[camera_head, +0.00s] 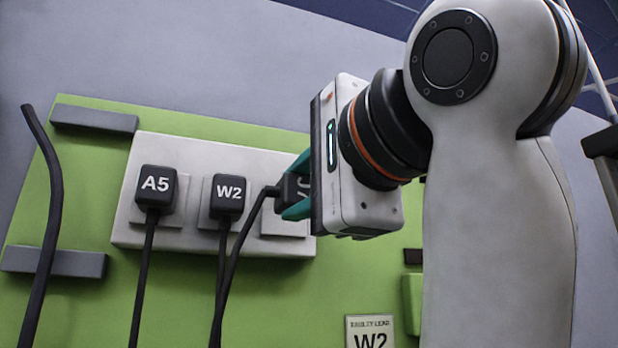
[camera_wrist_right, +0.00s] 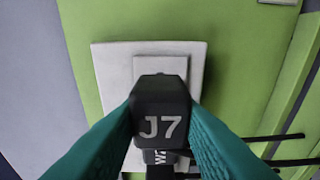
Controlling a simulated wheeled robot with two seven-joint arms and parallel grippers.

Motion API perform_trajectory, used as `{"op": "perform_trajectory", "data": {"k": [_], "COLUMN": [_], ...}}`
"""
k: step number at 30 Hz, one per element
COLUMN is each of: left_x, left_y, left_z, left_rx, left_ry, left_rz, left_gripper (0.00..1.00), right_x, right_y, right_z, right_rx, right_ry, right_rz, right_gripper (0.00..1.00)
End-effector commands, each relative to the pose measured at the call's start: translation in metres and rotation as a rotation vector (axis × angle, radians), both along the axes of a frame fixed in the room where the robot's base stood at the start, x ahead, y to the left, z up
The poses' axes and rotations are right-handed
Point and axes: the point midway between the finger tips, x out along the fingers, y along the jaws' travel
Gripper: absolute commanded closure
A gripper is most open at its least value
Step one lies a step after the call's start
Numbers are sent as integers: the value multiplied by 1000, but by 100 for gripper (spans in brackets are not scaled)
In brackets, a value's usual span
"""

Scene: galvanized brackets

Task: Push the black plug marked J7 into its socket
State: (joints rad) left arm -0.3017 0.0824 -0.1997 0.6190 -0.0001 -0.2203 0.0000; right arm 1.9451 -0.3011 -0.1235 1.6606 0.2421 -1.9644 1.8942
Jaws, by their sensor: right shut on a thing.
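The black plug marked J7 (camera_head: 297,189) is held between the teal fingers of my right gripper (camera_head: 292,190). In the right wrist view, the plug (camera_wrist_right: 160,108) shows its label, with a finger on each side. It is in front of the right-hand socket (camera_head: 283,223) on the pale socket block (camera_head: 190,245). In the right wrist view, the pale socket plate (camera_wrist_right: 159,66) shows behind the plug. The plug covers the socket opening, and I cannot tell whether a gap remains between them. The plug's cable leaves to the left and hangs down. My left gripper is out of view.
Black plugs A5 (camera_head: 155,187) and W2 (camera_head: 228,195) sit on the block to the left, cables hanging. W2 is close to J7. Grey bars (camera_head: 95,120) and a thick black cable (camera_head: 47,230) are at the left. A W2 label card (camera_head: 369,332) is low on the green board.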

Motion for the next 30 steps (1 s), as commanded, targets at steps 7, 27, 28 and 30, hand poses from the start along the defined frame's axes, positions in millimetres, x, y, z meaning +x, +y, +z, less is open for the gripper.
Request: {"op": "perform_trajectory", "data": {"k": [7,27,28,30], "left_x": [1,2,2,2], "left_y": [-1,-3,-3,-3], "left_z": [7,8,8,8], "left_rx": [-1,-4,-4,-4], "left_ry": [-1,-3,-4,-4], "left_rz": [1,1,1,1], "left_gripper": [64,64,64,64], "right_x": [19,25,25,25], "right_y": [5,7,7,7], "right_z": [0,-1,-1,-1], "right_rx": [-1,0,0,0], "right_ry": [2,0,0,0], "right_rz": [-2,-2,-2,-2], "right_gripper": [90,90,90,90]}}
